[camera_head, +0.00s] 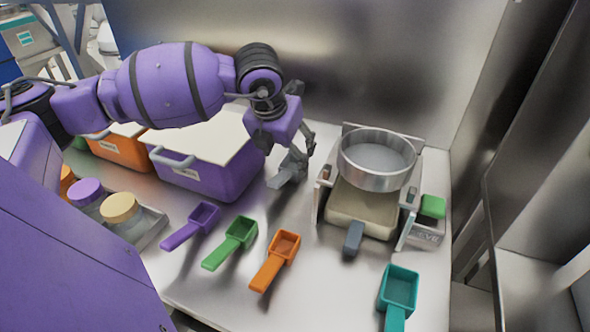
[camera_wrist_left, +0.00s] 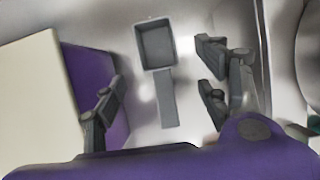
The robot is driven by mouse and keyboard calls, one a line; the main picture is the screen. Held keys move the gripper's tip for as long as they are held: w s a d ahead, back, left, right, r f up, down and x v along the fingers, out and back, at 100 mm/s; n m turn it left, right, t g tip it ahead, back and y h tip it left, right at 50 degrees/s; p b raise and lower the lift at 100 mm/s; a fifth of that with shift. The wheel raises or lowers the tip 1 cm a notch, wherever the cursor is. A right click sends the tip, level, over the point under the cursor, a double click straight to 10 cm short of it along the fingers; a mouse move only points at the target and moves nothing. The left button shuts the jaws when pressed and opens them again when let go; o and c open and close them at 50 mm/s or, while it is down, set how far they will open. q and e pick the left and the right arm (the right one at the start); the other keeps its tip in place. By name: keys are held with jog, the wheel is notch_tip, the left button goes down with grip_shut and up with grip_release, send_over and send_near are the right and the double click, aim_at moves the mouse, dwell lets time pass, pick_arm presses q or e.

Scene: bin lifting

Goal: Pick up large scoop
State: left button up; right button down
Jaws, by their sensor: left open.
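A grey scoop (camera_wrist_left: 167,98) with a square bowl and straight handle lies on the bench below my left gripper. It is partly hidden in the head view (camera_head: 279,182). My left gripper (camera_head: 293,163) is open, with its fingers on either side of the scoop in the wrist view (camera_wrist_left: 162,75); I see no contact. A purple scoop (camera_head: 203,216), green scoop (camera_head: 240,232), orange scoop (camera_head: 284,245) and teal scoop (camera_head: 399,287) lie nearer the front. The pictures do not mark which scoop is the large one. My right gripper is not in view.
A purple bin (camera_head: 205,180) with a pale lid stands left of the gripper, beside an orange bin (camera_head: 122,150). A round metal sieve (camera_head: 377,182) on a stand is close on the right. Lidded jars (camera_head: 121,208) stand at the left. A steel wall is behind.

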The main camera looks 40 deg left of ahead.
aim_at(291, 164)
pick_arm(q)
jog(key=shift+x, duration=0.8)
jog(key=x, duration=0.5)
jog(key=shift+w+a+r+p, duration=0.1)
jog(key=shift+w+r+p, duration=0.05)
jog(key=shift+w+p, duration=0.2)
jog(key=shift+c, duration=0.8)
jog(key=c, duration=1.1)
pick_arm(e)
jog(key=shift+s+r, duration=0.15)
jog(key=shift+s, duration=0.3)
